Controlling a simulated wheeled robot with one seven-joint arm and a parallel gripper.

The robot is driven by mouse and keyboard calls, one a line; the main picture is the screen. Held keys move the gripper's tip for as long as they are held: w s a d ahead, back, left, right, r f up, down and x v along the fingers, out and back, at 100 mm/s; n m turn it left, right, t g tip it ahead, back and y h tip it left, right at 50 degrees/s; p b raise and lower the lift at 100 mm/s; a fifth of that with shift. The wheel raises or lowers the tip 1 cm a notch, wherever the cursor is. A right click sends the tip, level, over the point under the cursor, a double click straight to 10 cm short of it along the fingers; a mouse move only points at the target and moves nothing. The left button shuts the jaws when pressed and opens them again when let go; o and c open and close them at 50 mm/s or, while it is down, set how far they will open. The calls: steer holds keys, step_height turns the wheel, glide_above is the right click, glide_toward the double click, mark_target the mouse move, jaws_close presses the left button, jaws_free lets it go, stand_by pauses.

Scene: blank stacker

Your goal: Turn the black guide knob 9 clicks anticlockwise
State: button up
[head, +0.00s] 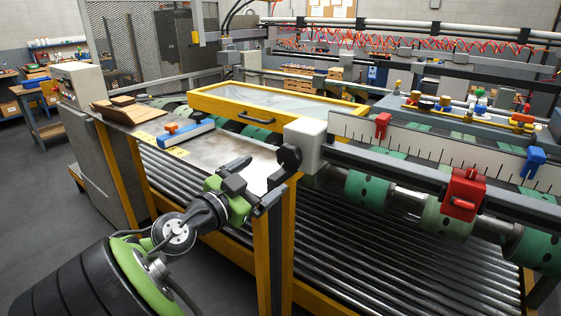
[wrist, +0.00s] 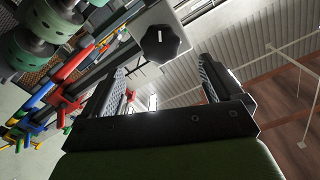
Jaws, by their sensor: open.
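The black guide knob (head: 289,157) sits on the left face of a light grey box (head: 306,143) at the end of the guide rail. In the wrist view the knob (wrist: 160,43) shows its lobed face and a small pale mark, beyond the fingers and above the gap between them. My gripper (head: 259,182) is just left of and below the knob in the head view. It also shows in the wrist view (wrist: 163,78). Its two fingers are apart, with nothing between them. The gripper does not appear to touch the knob.
A ruler scale (head: 430,150) with red and blue clamps runs right from the box. A yellow-framed clear cover (head: 275,105) lies behind. A yellow post (head: 274,250) stands below the knob. A blue tool with an orange knob (head: 186,133) lies on the metal plate at left.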

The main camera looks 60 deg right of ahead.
mark_target(285, 160)
steer(key=d, duration=0.3)
steer(key=s+d, duration=0.1)
steer(key=d, duration=0.6)
steer(key=shift+s+d, duration=0.25)
steer(key=shift+s, duration=0.05)
steer(key=c, duration=1)
